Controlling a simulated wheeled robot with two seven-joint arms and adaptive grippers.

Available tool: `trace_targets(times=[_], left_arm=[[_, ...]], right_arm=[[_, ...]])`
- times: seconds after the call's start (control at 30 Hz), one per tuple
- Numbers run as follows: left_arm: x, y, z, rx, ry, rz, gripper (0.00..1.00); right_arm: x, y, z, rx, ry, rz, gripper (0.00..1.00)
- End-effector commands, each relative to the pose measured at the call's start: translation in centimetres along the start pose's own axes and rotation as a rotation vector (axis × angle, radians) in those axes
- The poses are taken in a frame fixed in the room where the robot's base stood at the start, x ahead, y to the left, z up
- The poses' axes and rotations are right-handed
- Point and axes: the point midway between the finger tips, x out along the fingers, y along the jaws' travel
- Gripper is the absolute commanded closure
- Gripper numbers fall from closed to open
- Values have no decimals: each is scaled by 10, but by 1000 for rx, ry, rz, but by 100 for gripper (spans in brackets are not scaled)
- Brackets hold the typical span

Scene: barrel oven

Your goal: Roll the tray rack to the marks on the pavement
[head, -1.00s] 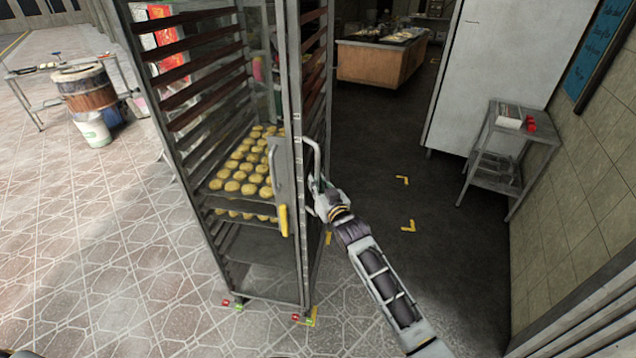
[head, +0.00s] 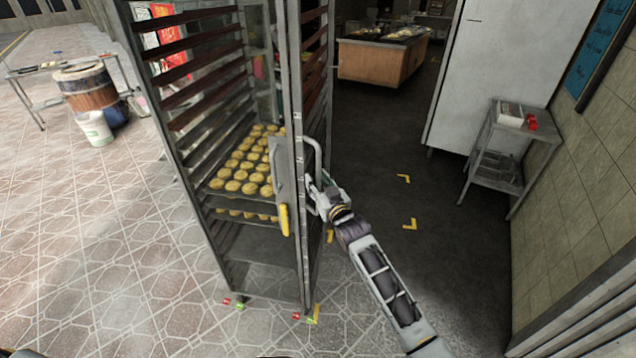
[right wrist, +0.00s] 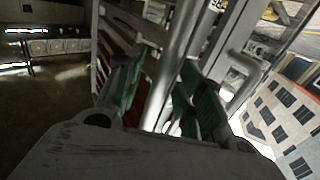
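The tray rack (head: 300,230) is a tall grey metal frame on castors, left of centre in the head view. It holds trays of round yellow buns (head: 245,170); several upper slots look bare of buns. My right gripper (head: 313,192) is at the grey loop handle (head: 312,150) on its right side. In the right wrist view the green-padded fingers (right wrist: 165,95) sit either side of metal bars and look closed on the handle; the contact is partly hidden. Yellow corner marks lie on the dark pavement to the right (head: 403,178) (head: 410,224). My left gripper is out of view.
Other yellow marks lie beside the rack's base (head: 330,237) (head: 315,313). A metal side table (head: 525,135) stands by the tiled right wall, near a tall white cabinet (head: 495,75). A wooden counter (head: 380,65) is behind. Dark floor right of the rack is clear.

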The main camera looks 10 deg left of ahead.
Motion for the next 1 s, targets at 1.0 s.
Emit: trace_targets(times=[1.0], left_arm=[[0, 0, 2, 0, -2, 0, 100]], right_arm=[[-58, 0, 2, 1, -2, 0, 63]])
